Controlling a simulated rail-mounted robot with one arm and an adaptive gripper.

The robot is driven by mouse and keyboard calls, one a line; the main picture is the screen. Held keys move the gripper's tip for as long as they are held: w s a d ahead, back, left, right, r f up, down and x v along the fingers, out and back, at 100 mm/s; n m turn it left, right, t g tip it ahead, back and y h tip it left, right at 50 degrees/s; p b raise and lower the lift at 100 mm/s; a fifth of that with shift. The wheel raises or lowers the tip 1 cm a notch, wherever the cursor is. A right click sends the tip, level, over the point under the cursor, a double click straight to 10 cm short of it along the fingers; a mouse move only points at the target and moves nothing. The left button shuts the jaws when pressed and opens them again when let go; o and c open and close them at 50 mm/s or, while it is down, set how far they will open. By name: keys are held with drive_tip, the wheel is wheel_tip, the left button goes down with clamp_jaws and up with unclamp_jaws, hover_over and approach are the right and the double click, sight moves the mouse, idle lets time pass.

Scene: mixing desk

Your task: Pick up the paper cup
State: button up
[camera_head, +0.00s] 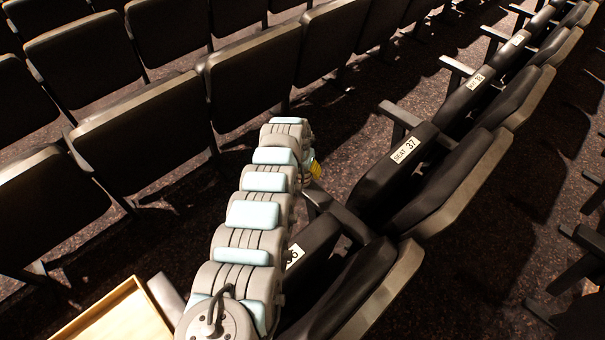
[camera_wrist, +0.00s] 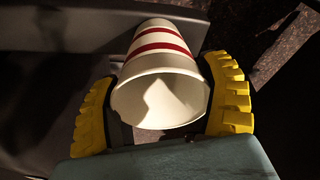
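The paper cup (camera_wrist: 158,78) is white with red stripes and shows in the wrist view, its open rim facing the camera and its base pointing away. My gripper (camera_wrist: 158,85) has its two yellow fingers on either side of the cup, one left and one right. The fingers are close to the cup wall; whether they press on it I cannot tell. In the head view a bit of yellow finger (camera_head: 316,168) shows at the far end of my arm, and I cannot make out the cup there.
Rows of dark folding seats stand on both sides, with numbered seat 37 (camera_head: 406,150) to the right. A dark armrest (camera_head: 345,217) is near my gripper. A wood-edged tray (camera_head: 92,309) is at the lower left. Speckled floor (camera_head: 340,125) shows between the rows.

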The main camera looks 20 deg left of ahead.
drive_tip(key=shift+c, duration=0.2)
wheel_tip(320, 180, up, 3)
drive_tip(key=shift+r+p, duration=0.1)
drive_tip(key=shift+p, duration=0.9)
drive_tip(key=s+a+r+p, duration=0.2)
drive_tip(key=s+r+p, duration=0.7)
drive_tip(key=s+p, duration=0.5)
drive_tip(key=p, duration=0.3)
drive_tip(key=shift+r, duration=0.4)
